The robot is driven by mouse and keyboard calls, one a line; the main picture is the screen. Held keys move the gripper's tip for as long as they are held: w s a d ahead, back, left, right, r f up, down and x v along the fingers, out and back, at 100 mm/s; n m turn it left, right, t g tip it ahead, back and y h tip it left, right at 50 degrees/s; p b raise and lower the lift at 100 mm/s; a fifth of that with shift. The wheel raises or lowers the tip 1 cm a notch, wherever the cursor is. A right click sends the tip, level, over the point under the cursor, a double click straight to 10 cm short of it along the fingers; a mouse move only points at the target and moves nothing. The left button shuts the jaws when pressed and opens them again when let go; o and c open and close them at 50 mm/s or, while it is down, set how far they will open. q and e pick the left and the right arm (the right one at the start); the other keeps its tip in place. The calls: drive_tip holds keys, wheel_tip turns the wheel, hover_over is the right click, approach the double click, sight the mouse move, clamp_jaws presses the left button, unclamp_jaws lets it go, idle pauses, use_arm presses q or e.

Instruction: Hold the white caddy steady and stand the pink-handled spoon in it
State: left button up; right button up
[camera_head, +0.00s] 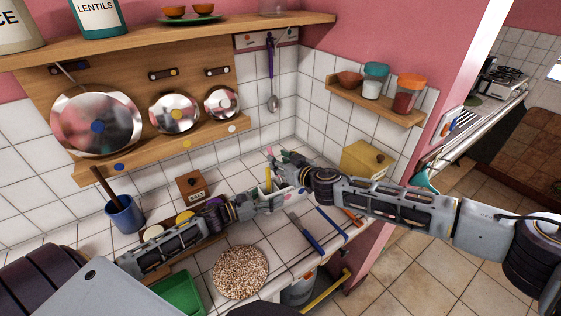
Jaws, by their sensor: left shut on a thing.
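The white caddy (283,181) stands on the tiled counter near the back corner, mostly hidden by my grippers. My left gripper (296,192) reaches in from the left and is shut on the caddy at its near side. A yellow handle (268,179) stands upright at the caddy's left side. My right gripper (275,158) comes in from the right, just above and behind the caddy. A small pink piece, likely the handle of the pink-handled spoon (268,153), shows at its fingertips. The spoon's lower part is hidden. Whether these fingers are closed on it is unclear.
A wooden box (193,187) and a blue pot (124,214) stand to the left. A yellow box (364,160) is at the right. A round speckled mat (240,271) and blue-handled tools (305,233) lie in front. A purple-handled ladle (272,80) hangs behind.

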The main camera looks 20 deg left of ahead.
drive_tip(key=shift+s+d+r, duration=0.1)
drive_tip(key=shift+d, duration=0.05)
drive_tip(key=v, duration=1.1)
drive_tip(key=shift+s+d, duration=0.2)
drive_tip(key=shift+d, duration=0.05)
idle(0.5)
idle(1.1)
use_arm(q)
drive_tip(key=o, duration=1.3)
drive_tip(key=shift+s+a, duration=0.15)
drive_tip(key=shift+s, duration=0.05)
drive_tip(key=shift+v, duration=5.75)
